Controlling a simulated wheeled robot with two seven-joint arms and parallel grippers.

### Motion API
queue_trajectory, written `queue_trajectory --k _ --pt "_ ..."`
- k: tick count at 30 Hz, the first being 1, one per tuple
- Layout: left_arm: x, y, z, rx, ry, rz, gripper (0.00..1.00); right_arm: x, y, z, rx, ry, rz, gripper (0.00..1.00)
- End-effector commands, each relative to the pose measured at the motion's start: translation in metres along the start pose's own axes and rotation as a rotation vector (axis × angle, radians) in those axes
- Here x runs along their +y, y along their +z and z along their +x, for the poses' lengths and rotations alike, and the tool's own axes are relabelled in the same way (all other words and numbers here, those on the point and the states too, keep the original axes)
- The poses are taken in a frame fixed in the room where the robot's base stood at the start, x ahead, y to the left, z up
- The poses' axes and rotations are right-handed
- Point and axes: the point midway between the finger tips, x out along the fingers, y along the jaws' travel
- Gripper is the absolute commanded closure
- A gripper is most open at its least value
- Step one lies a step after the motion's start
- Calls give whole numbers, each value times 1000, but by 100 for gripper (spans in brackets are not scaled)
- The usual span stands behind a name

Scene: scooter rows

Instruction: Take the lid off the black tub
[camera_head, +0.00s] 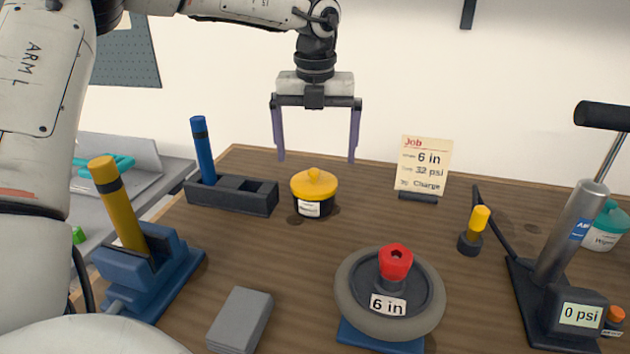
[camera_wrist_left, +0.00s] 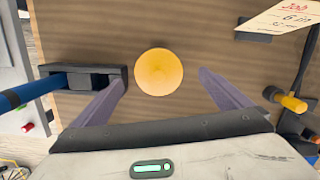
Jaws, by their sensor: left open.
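The black tub (camera_head: 312,209) stands upright on the wooden workbench, with a pale label on its front. My right gripper is not in view.
A black holder (camera_head: 232,195) with a blue-handled tool is left of the tub. A job card (camera_head: 422,166) stands right of it. In front are a wheel (camera_head: 350,300), a grey block (camera_head: 240,318) and a blue vise (camera_head: 150,275). A pump (camera_head: 570,245) stands far right.

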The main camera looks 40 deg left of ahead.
Motion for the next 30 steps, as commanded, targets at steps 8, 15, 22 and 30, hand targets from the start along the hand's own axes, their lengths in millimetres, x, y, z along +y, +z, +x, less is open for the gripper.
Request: queue_trajectory --k 8,15,22,30 --pt "5 -8 39 3 1 -1 2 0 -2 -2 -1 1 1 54" --pt "4 -8 47 0 0 0 2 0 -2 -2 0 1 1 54" --pt "4 -7 47 0 0 -1 26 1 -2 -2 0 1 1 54" --pt "4 -7 46 0 0 0 46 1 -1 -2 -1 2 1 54"
